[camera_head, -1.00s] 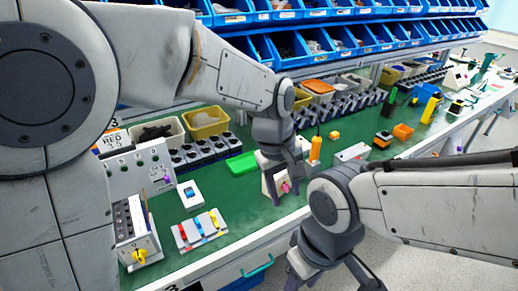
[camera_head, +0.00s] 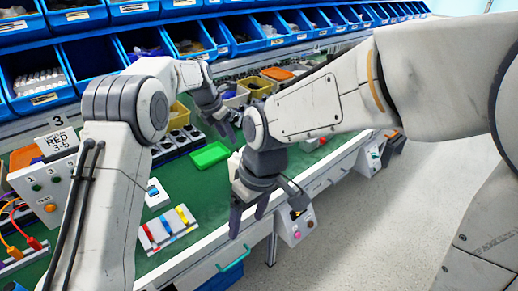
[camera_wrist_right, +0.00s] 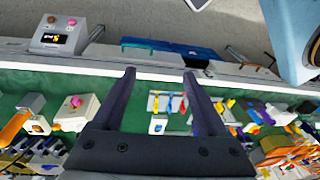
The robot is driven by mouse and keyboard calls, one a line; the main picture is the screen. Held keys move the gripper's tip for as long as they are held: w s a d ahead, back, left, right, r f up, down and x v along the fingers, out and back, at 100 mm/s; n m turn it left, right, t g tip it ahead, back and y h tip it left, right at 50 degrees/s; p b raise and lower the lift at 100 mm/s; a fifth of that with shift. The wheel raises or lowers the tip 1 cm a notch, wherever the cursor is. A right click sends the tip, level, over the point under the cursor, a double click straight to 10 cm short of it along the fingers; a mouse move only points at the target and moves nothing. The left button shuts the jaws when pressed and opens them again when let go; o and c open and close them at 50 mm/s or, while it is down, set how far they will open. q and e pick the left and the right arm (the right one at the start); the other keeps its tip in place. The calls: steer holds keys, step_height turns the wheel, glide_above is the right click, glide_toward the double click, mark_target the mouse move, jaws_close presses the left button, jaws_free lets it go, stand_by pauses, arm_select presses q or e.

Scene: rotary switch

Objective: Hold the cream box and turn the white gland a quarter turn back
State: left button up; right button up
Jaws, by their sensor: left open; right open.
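A cream box (camera_wrist_right: 75,112) with a pink knob stands on the green bench, left of my right gripper in the right wrist view. In the head view a pale block (camera_head: 234,163) beside my right wrist may be this box, mostly hidden. I cannot make out the white gland in either view. My left gripper (camera_head: 228,128) is open and empty over the back of the bench, beyond the green tray. My right gripper (camera_head: 249,214) is open, pointing down near the bench's front edge. Its two fingers (camera_wrist_right: 158,72) hold nothing between them.
A green tray (camera_head: 209,155) and a plate with red, blue and yellow levers (camera_head: 168,228) lie on the bench. Blue bins (camera_head: 40,88) line the back. A grey box with a screen (camera_head: 295,224) is below the front edge. Floor at right is clear.

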steer(key=w+d+f+n+t+y, duration=0.15)
steer(key=w+f, duration=0.25)
steer(key=w, duration=0.7)
steer(key=w+d+f, duration=0.3)
steer(key=w, duration=0.7)
steer(key=w+d+f+n+t, duration=0.15)
steer(key=w+f, duration=0.25)
steer(key=w, duration=0.7)
steer(key=shift+m+g, duration=0.3)
steer(key=shift+m, duration=0.1)
steer(key=x, duration=0.9)
steer(key=shift+d+f, duration=0.1)
steer(key=shift+d, duration=0.1)
steer(key=shift+c, duration=0.2)
